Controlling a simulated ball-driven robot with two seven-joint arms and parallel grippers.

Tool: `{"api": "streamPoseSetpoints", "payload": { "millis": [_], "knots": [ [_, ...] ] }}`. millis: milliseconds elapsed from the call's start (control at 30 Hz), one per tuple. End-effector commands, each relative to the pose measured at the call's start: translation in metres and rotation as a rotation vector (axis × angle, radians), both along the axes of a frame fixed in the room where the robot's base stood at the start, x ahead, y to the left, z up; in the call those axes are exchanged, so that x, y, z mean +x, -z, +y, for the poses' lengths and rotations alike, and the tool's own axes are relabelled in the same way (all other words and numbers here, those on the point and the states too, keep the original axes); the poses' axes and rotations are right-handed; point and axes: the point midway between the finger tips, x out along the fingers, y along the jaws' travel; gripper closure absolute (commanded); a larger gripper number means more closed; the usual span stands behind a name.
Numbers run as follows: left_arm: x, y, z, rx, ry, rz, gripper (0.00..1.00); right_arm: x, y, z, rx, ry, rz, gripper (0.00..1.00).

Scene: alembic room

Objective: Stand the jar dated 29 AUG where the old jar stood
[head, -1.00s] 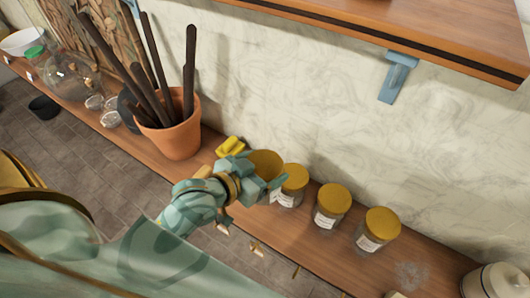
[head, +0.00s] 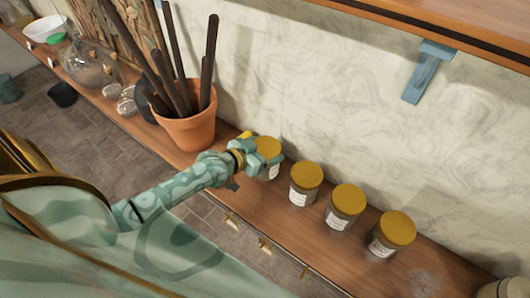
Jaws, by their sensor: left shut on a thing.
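My left gripper (head: 262,163) is shut on a glass jar with a mustard-yellow lid (head: 267,146), at the left end of a row of similar jars. Part of the held jar is hidden by the fingers; I cannot tell whether its base touches the wooden counter. Three more yellow-lidded jars stand to its right: a near one (head: 306,178), a middle one (head: 346,203) and a right one (head: 392,234). They carry white labels, too small to read. A pale powdery mark (head: 421,283) lies on the counter right of the row. My right gripper is not in view.
A terracotta pot (head: 187,130) with dark rods stands left of the held jar, a small yellow item (head: 246,134) between them. Glassware (head: 88,65) stands farther left. A pale vessel (head: 498,289) is at the lower right edge. A shelf (head: 440,25) overhangs at upper right.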

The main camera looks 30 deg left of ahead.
Motion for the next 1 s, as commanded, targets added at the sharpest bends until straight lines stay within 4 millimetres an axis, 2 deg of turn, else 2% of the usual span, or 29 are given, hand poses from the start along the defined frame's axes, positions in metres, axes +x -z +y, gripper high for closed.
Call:
{"api": "streamPoseSetpoints", "payload": {
  "millis": [67,400,433,500,767,867,1000],
  "knots": [
    [0.001,0.007,0.001,0.000,-0.002,-0.004,0.69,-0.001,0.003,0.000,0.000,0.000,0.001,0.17],
    [0.001,0.009,0.000,0.001,-0.001,-0.004,0.69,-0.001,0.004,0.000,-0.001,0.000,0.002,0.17],
    [0.000,0.010,0.000,0.002,0.000,-0.003,0.18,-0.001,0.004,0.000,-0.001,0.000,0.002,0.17],
    [0.000,0.010,0.000,0.002,0.000,-0.003,0.00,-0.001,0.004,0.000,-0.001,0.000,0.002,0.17],
    [0.000,0.007,0.000,0.001,-0.001,-0.002,0.00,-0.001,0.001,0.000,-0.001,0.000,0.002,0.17],
    [-0.010,0.004,0.003,0.002,0.000,-0.001,0.00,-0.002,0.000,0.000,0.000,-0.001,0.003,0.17],
    [-0.037,-0.008,0.010,0.002,0.001,0.000,0.00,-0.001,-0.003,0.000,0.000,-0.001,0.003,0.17]
  ]
}}
